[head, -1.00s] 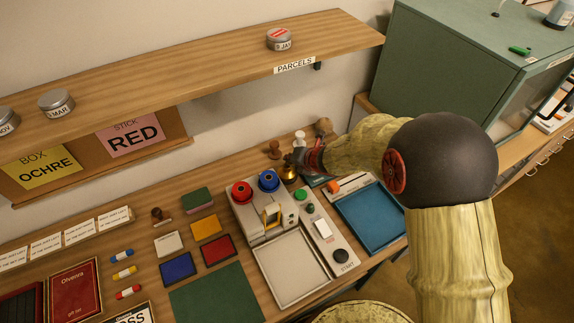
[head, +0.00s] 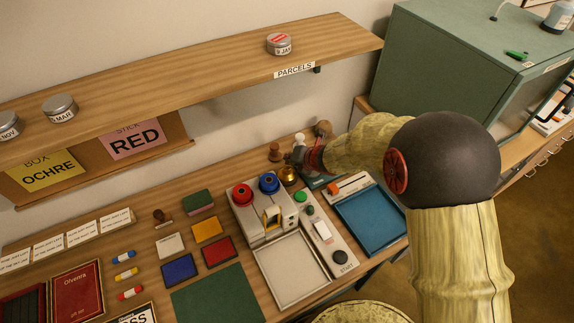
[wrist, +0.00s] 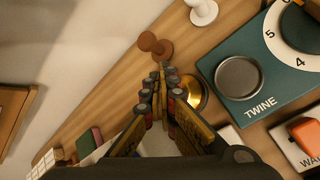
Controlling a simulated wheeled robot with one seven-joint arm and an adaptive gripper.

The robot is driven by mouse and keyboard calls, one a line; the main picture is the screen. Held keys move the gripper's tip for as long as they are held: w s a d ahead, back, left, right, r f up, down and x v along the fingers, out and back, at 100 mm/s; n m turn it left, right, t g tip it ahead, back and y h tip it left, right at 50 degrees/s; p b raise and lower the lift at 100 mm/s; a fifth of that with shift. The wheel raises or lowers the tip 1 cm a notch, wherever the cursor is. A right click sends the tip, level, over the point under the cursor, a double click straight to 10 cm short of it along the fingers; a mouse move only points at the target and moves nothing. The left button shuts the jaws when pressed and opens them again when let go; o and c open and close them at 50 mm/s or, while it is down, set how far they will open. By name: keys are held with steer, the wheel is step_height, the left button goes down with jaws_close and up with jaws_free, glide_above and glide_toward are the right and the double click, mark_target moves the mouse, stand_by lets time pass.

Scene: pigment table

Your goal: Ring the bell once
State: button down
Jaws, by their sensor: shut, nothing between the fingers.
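The brass bell (head: 288,175) stands on the wooden table behind the grey machine, beside its blue knob. In the wrist view the bell (wrist: 196,92) is a gold dome just right of my fingers, partly hidden by them. My gripper (wrist: 159,78) is shut and empty. In the head view my gripper (head: 303,156) is close to the bell, at its upper right. I cannot tell whether the fingers touch the bell.
A teal TWINE box (wrist: 262,75) with a dial is right of the bell. A brown wooden stamp (wrist: 154,45) and a white piece (wrist: 203,10) stand nearby. The grey machine (head: 262,220) with red and blue knobs is in front. The PARCELS shelf (head: 200,70) overhangs the back.

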mark_target(289, 166)
stand_by(0.3)
step_height(289, 166, up, 5)
steer(key=p, duration=0.4)
stand_by(0.9)
